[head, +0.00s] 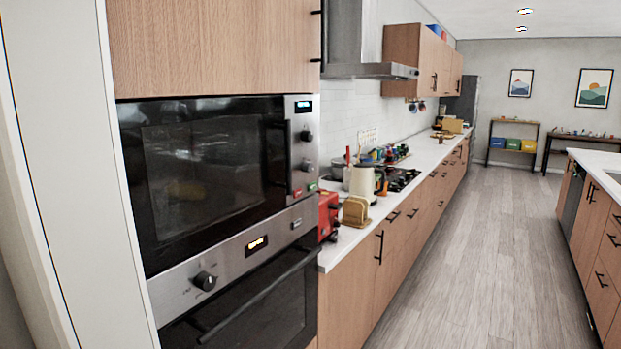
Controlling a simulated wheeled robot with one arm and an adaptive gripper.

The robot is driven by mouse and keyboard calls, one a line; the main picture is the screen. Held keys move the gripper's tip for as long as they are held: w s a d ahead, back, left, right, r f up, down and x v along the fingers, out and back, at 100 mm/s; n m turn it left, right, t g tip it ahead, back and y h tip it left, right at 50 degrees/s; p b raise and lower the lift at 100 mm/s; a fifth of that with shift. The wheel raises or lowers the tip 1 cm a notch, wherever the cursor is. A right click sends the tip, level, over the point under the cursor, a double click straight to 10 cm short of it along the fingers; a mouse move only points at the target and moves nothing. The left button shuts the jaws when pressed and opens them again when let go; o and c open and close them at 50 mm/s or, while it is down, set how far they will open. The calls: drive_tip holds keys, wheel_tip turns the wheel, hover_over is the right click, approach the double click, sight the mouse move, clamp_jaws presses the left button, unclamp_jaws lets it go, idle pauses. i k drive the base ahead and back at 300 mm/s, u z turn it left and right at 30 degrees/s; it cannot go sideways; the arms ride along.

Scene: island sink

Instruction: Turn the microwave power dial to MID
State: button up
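The built-in microwave (205,165) fills the left of the head view, with a dark glass door and a black vertical handle (288,157). Its door looks shut. Its steel control panel, on the right side, has a lit display (303,106) at the top. Below it are a dark upper dial (306,136) and a lower dial (308,165). A red button (297,192) and a green button (312,187) are under them. The dial labels and pointer positions are too small to read, so I cannot tell which dial is for power. My gripper is not in view.
An oven (250,310) with its own dial (205,281) and a bar handle sits below the microwave. A red toaster (328,215) stands on the counter just to the right. A tall white panel (75,150) borders the left. The wooden floor (480,260) is clear.

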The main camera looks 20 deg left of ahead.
sight(307, 167)
drive_tip(key=k, duration=0.15)
drive_tip(key=u, duration=1.1)
